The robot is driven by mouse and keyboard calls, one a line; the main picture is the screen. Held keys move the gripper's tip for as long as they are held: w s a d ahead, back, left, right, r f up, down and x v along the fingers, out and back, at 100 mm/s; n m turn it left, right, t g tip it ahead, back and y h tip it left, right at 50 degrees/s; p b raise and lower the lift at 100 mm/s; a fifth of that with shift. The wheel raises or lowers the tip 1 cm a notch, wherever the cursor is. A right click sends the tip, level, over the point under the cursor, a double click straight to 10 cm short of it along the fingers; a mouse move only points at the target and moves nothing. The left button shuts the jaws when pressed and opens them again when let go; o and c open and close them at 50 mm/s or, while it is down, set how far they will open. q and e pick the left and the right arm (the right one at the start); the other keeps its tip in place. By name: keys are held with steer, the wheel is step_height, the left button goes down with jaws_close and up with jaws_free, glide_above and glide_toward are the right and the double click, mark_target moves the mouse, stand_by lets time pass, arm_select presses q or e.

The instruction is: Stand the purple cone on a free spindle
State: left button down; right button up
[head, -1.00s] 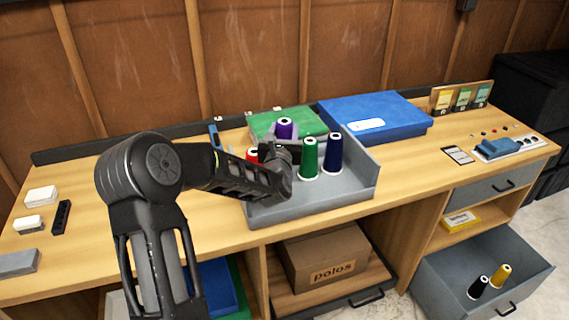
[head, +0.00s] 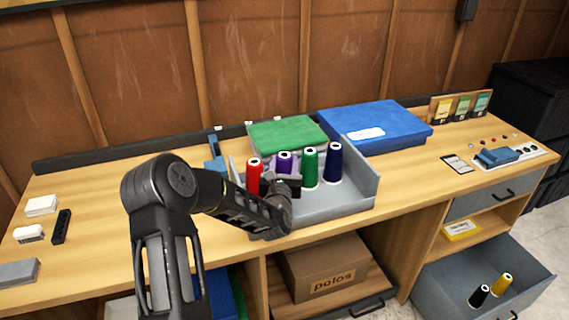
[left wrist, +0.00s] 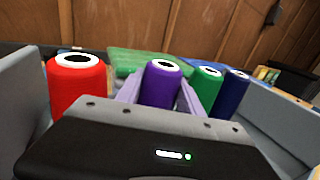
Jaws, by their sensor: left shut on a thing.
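The purple cone (head: 284,163) is in the grey tray (head: 338,201), in line between the red cone (head: 254,177) and the green cone (head: 309,168). The navy cone (head: 333,165) stands at the right end of the line. My left gripper (head: 285,182) is shut on the purple cone. In the left wrist view the fingers (left wrist: 161,95) lie on both sides of the purple cone (left wrist: 161,82), which looks upright. Its base is hidden by the gripper, so I cannot tell whether it sits on a spindle. My right gripper is not in view.
A green box (head: 287,134) and a blue box (head: 374,125) lie behind the tray. An open drawer (head: 445,286) at the lower right holds a black cone (head: 479,296) and a yellow cone (head: 502,284). The bench top left of the tray is mostly clear.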

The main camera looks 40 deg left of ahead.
arm_select(q)
steer(key=shift+f, duration=0.1)
steer(key=c, duration=1)
jaws_free()
steer(key=shift+c, duration=0.2)
steer(key=shift+r, duration=0.2)
steer(key=shift+s+d+f, duration=0.1)
steer(key=shift+s, duration=0.1)
steer(key=b+v, duration=0.1)
steer(key=v, duration=1)
steer(key=shift+s+d, duration=0.2)
steer(key=shift+s, duration=0.05)
